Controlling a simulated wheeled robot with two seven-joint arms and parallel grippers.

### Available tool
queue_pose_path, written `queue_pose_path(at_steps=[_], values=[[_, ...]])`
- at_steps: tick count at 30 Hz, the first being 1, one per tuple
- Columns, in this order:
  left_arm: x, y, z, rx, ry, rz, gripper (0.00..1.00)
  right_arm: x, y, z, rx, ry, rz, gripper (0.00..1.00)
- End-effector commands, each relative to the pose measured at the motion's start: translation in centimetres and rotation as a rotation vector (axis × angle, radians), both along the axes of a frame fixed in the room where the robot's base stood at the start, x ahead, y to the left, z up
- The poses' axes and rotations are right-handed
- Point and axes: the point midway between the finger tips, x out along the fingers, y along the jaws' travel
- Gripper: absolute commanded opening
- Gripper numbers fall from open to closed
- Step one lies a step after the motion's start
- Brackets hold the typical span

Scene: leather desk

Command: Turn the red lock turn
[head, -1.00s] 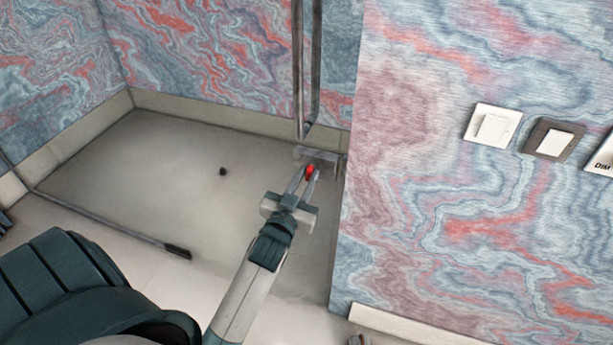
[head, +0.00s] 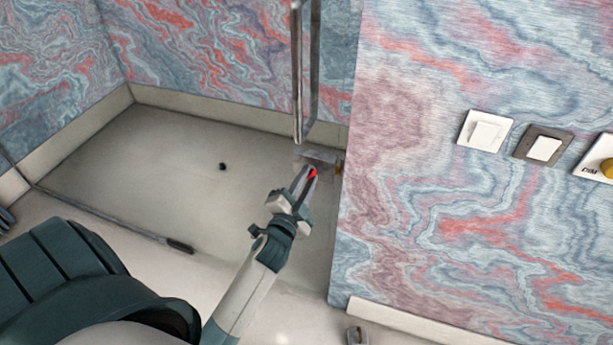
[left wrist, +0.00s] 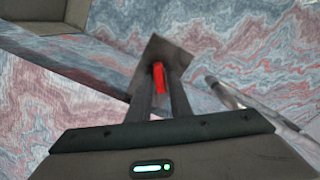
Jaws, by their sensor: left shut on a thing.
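The red lock turn (head: 313,173) sits on a grey metal lock plate by the edge of the marbled wall. In the head view my left gripper (head: 309,176) reaches it from below, with its fingers on both sides of the red piece. In the left wrist view the red turn (left wrist: 158,78) shows between the two fingers (left wrist: 160,88), in front of the dark square plate (left wrist: 172,52). The left gripper is shut on the turn and hides part of it. My right gripper is not in view.
A vertical metal bar handle (head: 314,70) rises just above the lock. White and brown wall switches (head: 485,131) are on the marbled wall to the right. A shower-like floor (head: 150,165) with a dark drain (head: 222,166) lies to the left.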

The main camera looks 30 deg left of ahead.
Motion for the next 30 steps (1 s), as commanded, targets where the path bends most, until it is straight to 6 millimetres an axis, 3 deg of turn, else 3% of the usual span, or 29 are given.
queue_pose_path(at_steps=[15, 30], values=[[0.0, -0.1, -0.1, 0.45, 0.108, -0.001, 0.0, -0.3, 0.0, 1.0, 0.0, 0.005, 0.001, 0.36], [0.0, -0.2, -0.3, 0.62, 0.148, -0.002, 0.0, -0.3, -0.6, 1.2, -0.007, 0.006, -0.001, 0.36]])
